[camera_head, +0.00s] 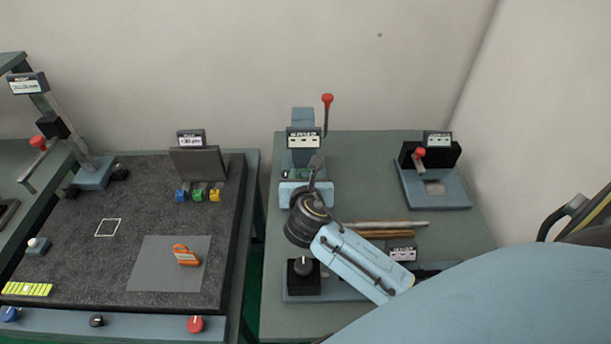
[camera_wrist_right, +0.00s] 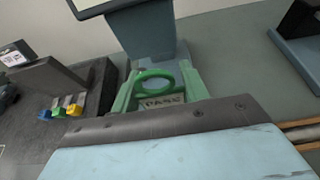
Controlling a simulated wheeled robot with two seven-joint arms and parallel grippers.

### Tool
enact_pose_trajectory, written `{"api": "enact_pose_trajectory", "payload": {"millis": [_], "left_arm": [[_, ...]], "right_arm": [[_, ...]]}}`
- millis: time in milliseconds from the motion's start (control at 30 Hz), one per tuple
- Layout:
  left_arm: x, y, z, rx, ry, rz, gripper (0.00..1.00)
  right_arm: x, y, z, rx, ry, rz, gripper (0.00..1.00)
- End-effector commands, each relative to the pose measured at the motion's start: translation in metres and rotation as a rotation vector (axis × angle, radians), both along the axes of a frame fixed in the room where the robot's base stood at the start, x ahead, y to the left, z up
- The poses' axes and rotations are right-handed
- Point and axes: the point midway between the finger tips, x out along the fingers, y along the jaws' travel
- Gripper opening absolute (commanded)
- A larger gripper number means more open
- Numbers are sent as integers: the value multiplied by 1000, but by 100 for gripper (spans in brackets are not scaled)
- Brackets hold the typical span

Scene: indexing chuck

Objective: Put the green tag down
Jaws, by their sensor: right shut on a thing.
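My right gripper (camera_head: 314,172) reaches up and away from me, in front of the blue-grey press-like station (camera_head: 303,121) on the right table. In the right wrist view the green tag (camera_wrist_right: 155,77), with a ring and a plate reading PASS, sits at the gripper's end. My right gripper (camera_wrist_right: 160,92) is shut on it. The station's blue-grey base lies just beyond the tag; whether the tag touches it I cannot tell. In the head view the tag is mostly hidden by my gripper. My left gripper is not in view.
A rack (camera_head: 199,163) with blue, green and yellow pieces stands on the dark left bench. An orange clip-like piece (camera_head: 186,256) lies on a grey mat (camera_head: 146,273). Wooden rods (camera_head: 385,225) lie right of my wrist. A red-knobbed fixture (camera_head: 433,181) stands at the back right.

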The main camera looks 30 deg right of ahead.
Motion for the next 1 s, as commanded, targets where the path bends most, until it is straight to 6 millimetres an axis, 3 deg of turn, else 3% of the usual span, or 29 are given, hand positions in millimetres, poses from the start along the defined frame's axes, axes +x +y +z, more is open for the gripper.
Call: {"api": "enact_pose_trajectory", "payload": {"millis": [33, 67, 233, 567, 1000], "left_arm": [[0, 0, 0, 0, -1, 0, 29], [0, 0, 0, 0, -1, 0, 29], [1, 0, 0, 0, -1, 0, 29], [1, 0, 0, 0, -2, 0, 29], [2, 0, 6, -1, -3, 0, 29]], "right_arm": [[0, 0, -2, -2, 1, 1, 23], [0, 0, -2, -2, 1, 1, 46], [0, 0, -2, -1, 0, 0, 66], [0, 0, 2, 0, -1, 0, 66], [-66, 41, 33, 2, 1, 2, 66]]}}
